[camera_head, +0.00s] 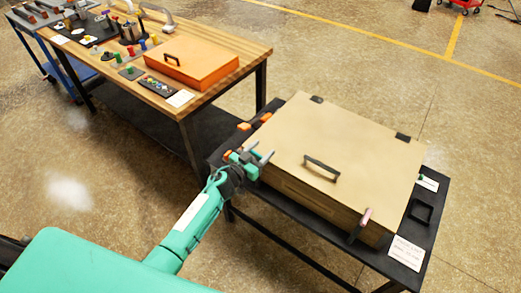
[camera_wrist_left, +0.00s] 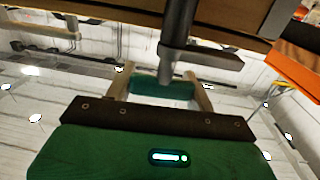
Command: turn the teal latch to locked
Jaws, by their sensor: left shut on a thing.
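The tan box-shaped furnace (camera_head: 345,135) sits on a black table, its lid flat and closed, with a dark handle on top. My left gripper (camera_head: 262,151) is at the box's left front corner, its two grey fingers pointing toward the box. In the left wrist view, the fingers of the left gripper (camera_wrist_left: 163,78) stand on either side of a teal piece, the teal latch (camera_wrist_left: 163,89), and are shut on it. A dark metal rod and bracket (camera_wrist_left: 178,45) stand just beyond. In the head view, the gripper hides much of the latch. My right gripper is not in view.
A pink-tipped latch (camera_head: 362,222) is on the box's front right. Orange pieces (camera_head: 264,117) lie beside the box at left. A black tray (camera_head: 420,211) and a printed card (camera_head: 406,252) are at right. A wooden bench (camera_head: 215,45) with an orange case stands behind.

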